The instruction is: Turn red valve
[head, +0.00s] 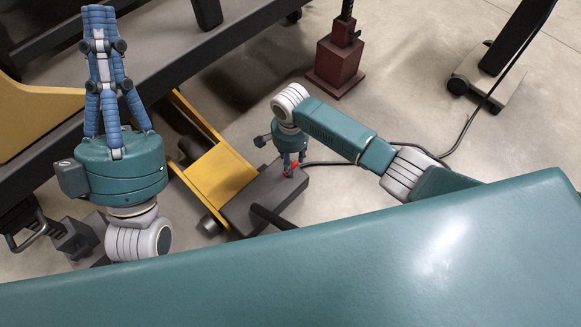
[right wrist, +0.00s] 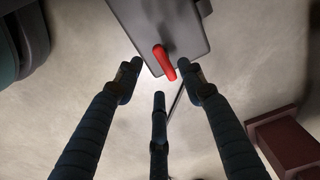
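The red valve (head: 291,168) is a small red lever handle on a dark grey box (head: 265,198) on the floor. In the right wrist view the red valve (right wrist: 165,62) lies between and just beyond my right fingertips, with its lower end near the right-hand finger. My right gripper (right wrist: 161,82) is open, with three dark fingers apart and nothing held; contact with the handle cannot be made out. In the head view my right gripper (head: 289,160) points down over the box. My left gripper (head: 98,12) has its blue fingers drawn together, empty, far from the valve.
A yellow frame (head: 218,172) with wheels adjoins the dark box. A dark shelf (head: 160,45) runs behind my left gripper. A dark red stand (head: 336,62) is on the floor beyond my right arm. A black cable (head: 470,122) crosses the floor; open floor lies at right.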

